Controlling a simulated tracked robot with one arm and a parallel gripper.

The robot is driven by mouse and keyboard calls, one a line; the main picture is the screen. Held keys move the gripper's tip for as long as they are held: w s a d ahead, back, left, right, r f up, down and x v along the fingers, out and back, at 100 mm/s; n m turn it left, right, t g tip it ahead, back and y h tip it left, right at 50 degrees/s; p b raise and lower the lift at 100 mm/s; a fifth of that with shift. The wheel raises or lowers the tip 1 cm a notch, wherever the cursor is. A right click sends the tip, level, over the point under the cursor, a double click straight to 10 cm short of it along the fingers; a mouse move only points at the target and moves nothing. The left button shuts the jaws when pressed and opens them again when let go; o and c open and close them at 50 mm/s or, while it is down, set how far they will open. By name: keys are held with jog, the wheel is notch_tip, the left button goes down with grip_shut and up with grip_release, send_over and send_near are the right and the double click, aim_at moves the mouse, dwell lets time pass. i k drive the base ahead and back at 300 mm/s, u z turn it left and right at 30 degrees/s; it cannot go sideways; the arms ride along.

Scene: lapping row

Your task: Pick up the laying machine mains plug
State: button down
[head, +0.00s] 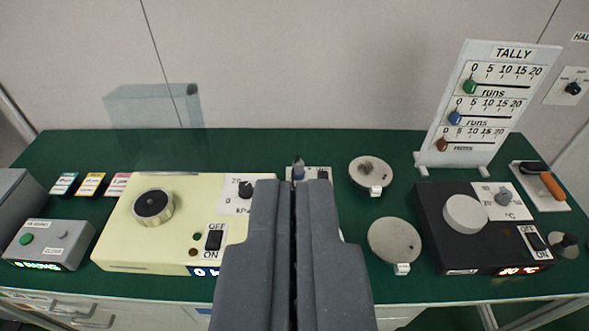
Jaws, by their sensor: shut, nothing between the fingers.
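My gripper (292,186) is shut and empty. It points forward over the green bench and covers the middle of the view. I cannot make out a mains plug for certain. A small dark upright piece (298,166) with a pale panel beside it shows just beyond my fingertips, mostly hidden by them; I cannot tell what it is. A cream machine (120,232) with a black knob, a kPa dial and an OFF/ON switch stands left of my gripper, its right end hidden behind it.
A black heater (436,248) and two round grey plates (395,240) (368,178) stand at right. A tally board (473,122) stands behind; an orange-handled tool (551,186) lies far right. A grey button box (48,243) and a clear upright panel (155,135) are at left.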

aim_at(297, 164)
jog(key=u, duration=1.7)
jog(key=k, duration=1.4)
jog(key=z, duration=1.3)
jog(key=i, duration=1)
jog(key=u, duration=0.1)
